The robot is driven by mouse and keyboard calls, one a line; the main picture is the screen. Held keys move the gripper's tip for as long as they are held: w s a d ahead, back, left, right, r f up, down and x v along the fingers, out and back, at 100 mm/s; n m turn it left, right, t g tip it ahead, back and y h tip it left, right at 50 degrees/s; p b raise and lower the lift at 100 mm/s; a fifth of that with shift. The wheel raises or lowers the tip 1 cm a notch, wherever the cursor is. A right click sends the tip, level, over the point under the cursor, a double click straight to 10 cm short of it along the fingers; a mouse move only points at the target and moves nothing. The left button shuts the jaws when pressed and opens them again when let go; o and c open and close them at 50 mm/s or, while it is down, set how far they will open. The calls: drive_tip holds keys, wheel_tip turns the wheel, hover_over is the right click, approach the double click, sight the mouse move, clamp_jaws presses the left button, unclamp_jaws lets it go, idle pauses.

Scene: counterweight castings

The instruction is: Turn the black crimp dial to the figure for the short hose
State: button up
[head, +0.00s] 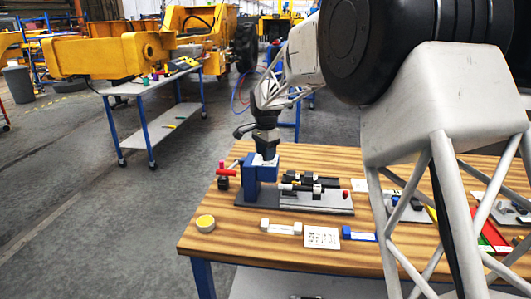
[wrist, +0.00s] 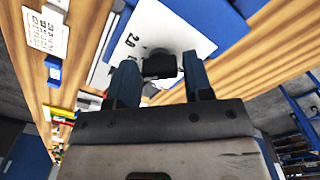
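The black crimp dial (wrist: 160,66) shows in the wrist view in front of a white plate (wrist: 178,25) with printed figures, of which "2.0" is readable. My gripper (wrist: 161,72) has one finger on each side of the dial, with little or no gap. I cannot tell whether the fingers press on it. In the head view my gripper (head: 265,148) points down at the top of the blue press (head: 252,180) and hides the dial. A white card with small printing (head: 322,237) lies on the table; its text is too small to read. Short black pieces (head: 303,184) lie beside the press.
The press stands on a grey base (head: 315,201) on the wooden table. A yellow round tin (head: 205,223), a white block (head: 281,228) and a blue-and-white piece (head: 358,235) lie along the front. Red and green trays (head: 492,234) are at right.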

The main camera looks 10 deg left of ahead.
drive_tip(key=shift+o, duration=1.1)
drive_tip(key=shift+r, duration=3.9)
